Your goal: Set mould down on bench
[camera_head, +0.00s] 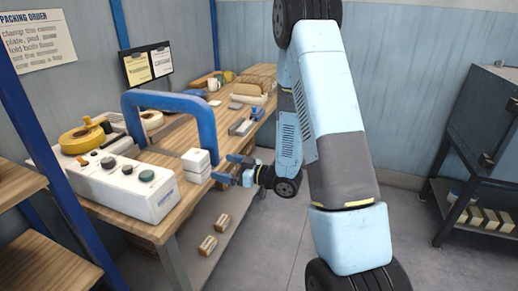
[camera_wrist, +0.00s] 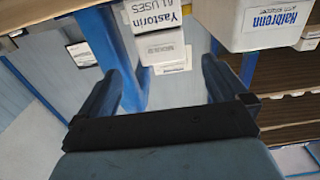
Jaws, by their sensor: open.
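In the wrist view a white lettered block (camera_wrist: 165,48) lies beyond and between the two open fingers (camera_wrist: 162,66). Its depth from the fingertips is hard to judge there.
A white control box (camera_head: 125,183) with knobs stands left of the block. The blue arched frame (camera_head: 170,100) rises behind it. Yellow and white tape rolls lie on the bench. Small boxes (camera_head: 208,245) sit on the shelf below.

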